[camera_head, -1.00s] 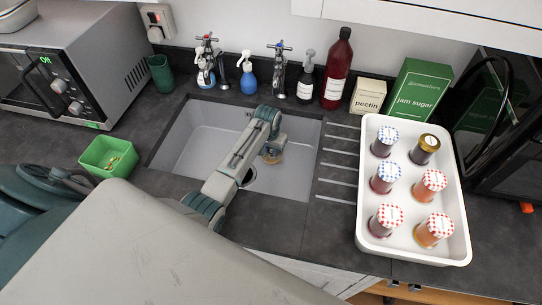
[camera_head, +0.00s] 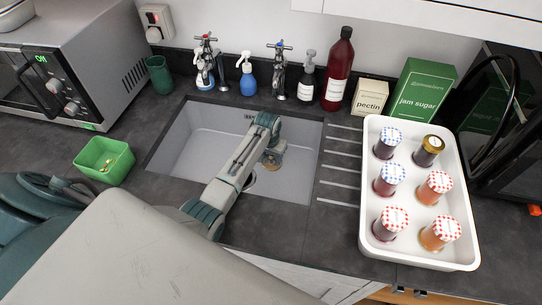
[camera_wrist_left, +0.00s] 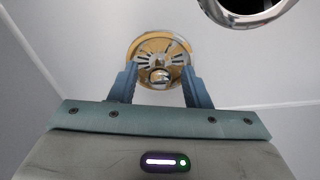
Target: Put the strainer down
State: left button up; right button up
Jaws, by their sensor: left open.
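The strainer (camera_head: 275,160), a round brass-coloured and chrome disc with slots and a centre knob, is inside the sink under my left gripper. In the left wrist view the strainer (camera_wrist_left: 160,50) shows just beyond the fingertips, face on. My left gripper (camera_wrist_left: 160,77) is open, its two blue fingers apart at the near edge of the strainer. It reaches down into the sink (camera_head: 205,150). The drain hole (camera_head: 249,178) is to the left of the strainer; its chrome ring (camera_wrist_left: 245,14) shows at the top right of the wrist view. My right gripper is not in view.
Taps (camera_head: 279,75), a blue spray bottle (camera_head: 248,80) and a red bottle (camera_head: 338,75) stand behind the sink. A white tray (camera_head: 455,225) of lidded jars is to the right. A green box (camera_head: 104,160) is to the left.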

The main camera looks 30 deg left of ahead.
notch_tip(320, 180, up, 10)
jog(key=p, duration=0.9)
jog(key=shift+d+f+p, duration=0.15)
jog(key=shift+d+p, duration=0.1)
jog(key=shift+p, duration=0.1)
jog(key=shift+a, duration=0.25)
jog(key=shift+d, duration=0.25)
